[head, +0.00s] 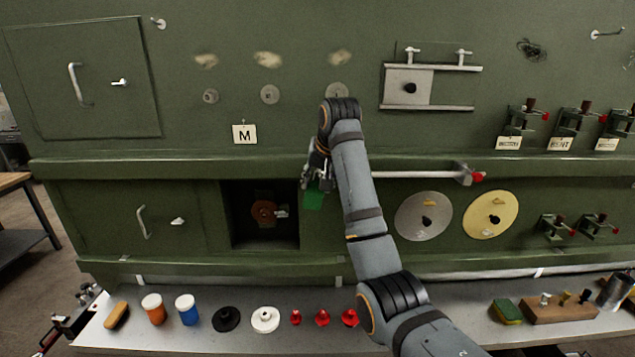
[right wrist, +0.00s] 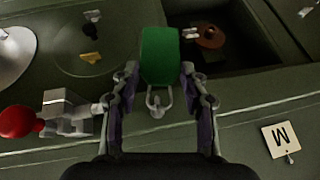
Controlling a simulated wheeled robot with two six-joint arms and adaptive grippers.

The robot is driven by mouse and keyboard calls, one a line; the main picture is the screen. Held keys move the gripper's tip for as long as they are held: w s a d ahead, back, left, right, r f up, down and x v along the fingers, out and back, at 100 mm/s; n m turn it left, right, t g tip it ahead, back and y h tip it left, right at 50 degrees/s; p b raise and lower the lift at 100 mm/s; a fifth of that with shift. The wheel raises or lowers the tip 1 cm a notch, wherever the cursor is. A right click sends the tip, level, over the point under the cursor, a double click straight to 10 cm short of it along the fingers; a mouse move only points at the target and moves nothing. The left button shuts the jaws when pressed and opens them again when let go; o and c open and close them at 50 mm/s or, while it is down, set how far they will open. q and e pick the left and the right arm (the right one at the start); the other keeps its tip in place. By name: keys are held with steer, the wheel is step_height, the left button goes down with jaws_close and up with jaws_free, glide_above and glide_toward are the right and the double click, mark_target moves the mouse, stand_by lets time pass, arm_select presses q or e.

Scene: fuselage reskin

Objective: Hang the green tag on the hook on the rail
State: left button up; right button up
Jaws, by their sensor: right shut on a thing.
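The green tag (head: 313,197) is held by my right gripper (head: 315,174), in front of the green wall's long ledge (head: 200,164). In the right wrist view the tag (right wrist: 160,56) lies between the two fingertips of my right gripper (right wrist: 159,76), which are shut on it. A small silver forked piece (right wrist: 158,103) shows just below the tag there; I cannot tell whether it is the hook or belongs to the tag. My forearm hides part of the ledge in the head view. My left gripper is not in view.
A grey bar (head: 420,174) with a red end runs along the ledge to the right of my arm. An open dark recess (head: 238,228) is left of the tag. A shelf (head: 450,318) below carries jars, red knobs and a wooden block.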

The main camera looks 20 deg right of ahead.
steer(key=shift+w+d+f, duration=0.15)
steer(key=shift+w, duration=0.15)
steer(key=o, duration=0.9)
steer(key=shift+s, duration=0.2)
steer(key=shift+w, duration=0.1)
